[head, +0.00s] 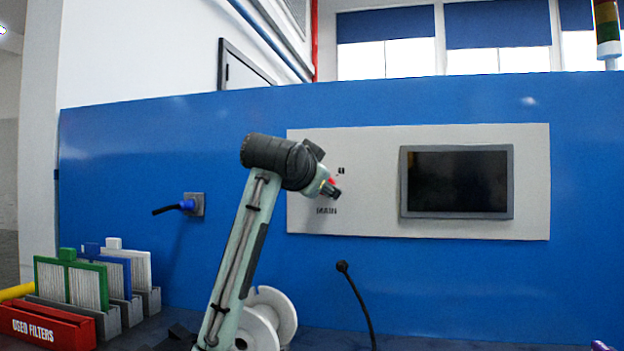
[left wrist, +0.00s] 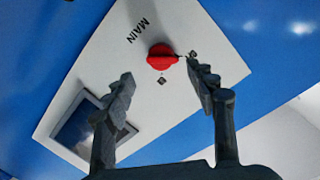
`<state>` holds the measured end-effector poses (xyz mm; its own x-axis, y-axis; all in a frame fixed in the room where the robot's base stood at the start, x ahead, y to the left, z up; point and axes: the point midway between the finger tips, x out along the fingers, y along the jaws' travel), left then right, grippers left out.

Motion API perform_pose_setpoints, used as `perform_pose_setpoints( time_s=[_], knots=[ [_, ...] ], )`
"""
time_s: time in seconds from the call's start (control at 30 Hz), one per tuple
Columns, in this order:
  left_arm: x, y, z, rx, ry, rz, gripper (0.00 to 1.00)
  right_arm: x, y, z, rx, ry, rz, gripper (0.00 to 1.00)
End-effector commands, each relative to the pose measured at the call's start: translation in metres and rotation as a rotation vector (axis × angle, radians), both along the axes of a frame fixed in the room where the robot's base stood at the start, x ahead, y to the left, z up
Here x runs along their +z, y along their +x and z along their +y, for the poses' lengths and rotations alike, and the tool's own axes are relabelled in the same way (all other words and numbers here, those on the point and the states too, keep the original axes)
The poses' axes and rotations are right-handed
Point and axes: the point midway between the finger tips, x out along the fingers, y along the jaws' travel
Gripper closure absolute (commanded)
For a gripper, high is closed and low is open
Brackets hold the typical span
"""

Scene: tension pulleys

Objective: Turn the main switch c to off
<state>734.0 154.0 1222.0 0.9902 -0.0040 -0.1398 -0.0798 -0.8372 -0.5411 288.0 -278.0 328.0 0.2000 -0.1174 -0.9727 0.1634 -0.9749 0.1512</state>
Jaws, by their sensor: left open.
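The main switch is a red rotary knob (left wrist: 162,57) on the light grey panel (left wrist: 82,97), beside the "MAIN" lettering. Two small dark marks lie near the knob; they are too small to read, and I cannot tell the knob's setting. My left gripper (left wrist: 160,72) is open and empty, its fingers to either side of the knob in the left wrist view, apart from it. In the head view the left gripper (head: 331,188) is in front of the panel just above the "MAIN" lettering (head: 326,210) and mostly hides the switch. My right gripper is not in view.
A dark screen (head: 458,182) is on the panel to the right of the switch. A blue plug (head: 187,205) is in a wall socket at left. Below are filters in racks (head: 140,268), a red used-filters box (head: 45,325), a white spool (head: 275,310) and a black cable (head: 357,295).

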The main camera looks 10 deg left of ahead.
Motion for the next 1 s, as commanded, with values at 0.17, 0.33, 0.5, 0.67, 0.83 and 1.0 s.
perform_pose_setpoints(
  time_s=[0.17,0.33,0.5,0.67,0.83,1.0],
  knots=[
    [0.005,-0.035,-0.001,-0.003,0.001,-0.002,0.43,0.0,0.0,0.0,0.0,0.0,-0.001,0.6],
    [0.007,-0.053,-0.001,-0.002,0.001,0.001,0.43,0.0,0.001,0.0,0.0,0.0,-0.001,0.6],
    [0.007,-0.057,-0.001,-0.002,0.001,0.003,0.43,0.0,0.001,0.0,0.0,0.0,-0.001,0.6],
    [0.007,-0.057,-0.001,-0.001,0.001,0.003,0.43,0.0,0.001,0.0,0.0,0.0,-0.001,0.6],
    [0.007,-0.057,-0.001,-0.001,0.001,0.002,0.43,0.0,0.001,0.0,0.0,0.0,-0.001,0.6],
    [0.007,-0.057,-0.001,-0.001,0.001,0.002,0.43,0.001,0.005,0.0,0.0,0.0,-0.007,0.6]
  ],
)
